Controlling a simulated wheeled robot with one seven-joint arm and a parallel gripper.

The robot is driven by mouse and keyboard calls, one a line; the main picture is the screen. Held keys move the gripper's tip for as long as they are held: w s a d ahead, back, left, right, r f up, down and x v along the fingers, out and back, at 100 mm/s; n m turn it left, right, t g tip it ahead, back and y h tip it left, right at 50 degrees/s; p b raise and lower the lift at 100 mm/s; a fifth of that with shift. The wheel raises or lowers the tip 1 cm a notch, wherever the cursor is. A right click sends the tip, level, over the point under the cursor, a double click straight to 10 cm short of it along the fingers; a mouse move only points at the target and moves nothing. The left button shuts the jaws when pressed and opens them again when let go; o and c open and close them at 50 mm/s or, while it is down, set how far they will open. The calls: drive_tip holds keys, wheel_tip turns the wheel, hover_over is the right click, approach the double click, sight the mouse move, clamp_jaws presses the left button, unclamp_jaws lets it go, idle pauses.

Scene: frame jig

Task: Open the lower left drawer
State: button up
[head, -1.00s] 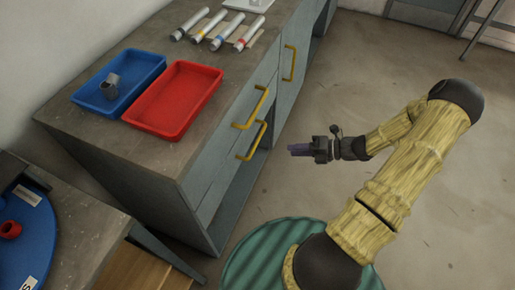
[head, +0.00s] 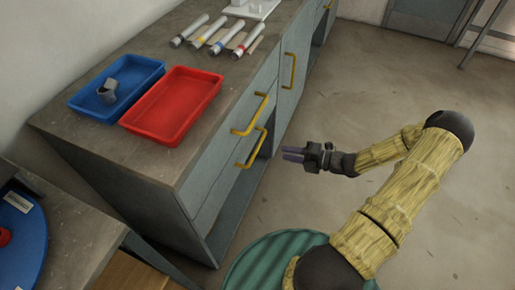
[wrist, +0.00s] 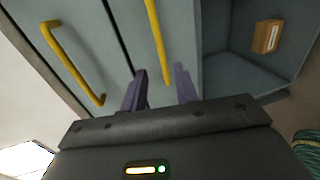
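The lower left drawer (wrist: 181,42) is shut and has a yellow bar handle. This lower handle (head: 252,149) also shows in the wrist view (wrist: 155,38). The upper drawer's yellow handle (head: 249,114) sits above it and appears at the left in the wrist view (wrist: 72,64). My gripper (head: 284,154) is open and empty, in front of the drawers and apart from the handle. In the wrist view, its two purple fingers (wrist: 161,84) are spread, and the lower handle appears between their tips.
An open shelf space (wrist: 245,65) below the drawers holds a small brown box (wrist: 267,36). A blue tray (head: 82,104) and a red tray (head: 172,104) stand on the counter. Another yellow handle (head: 289,70) is on the cabinet door further along. Floor to the right is clear.

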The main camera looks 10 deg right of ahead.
sight(258, 146)
drive_tip(key=b+x, duration=0.1)
drive_tip(key=x, duration=1.1)
drive_tip(key=shift+a, duration=0.1)
drive_tip(key=shift+w, duration=0.1)
drive_tip(key=shift+c, duration=0.4)
clamp_jaws()
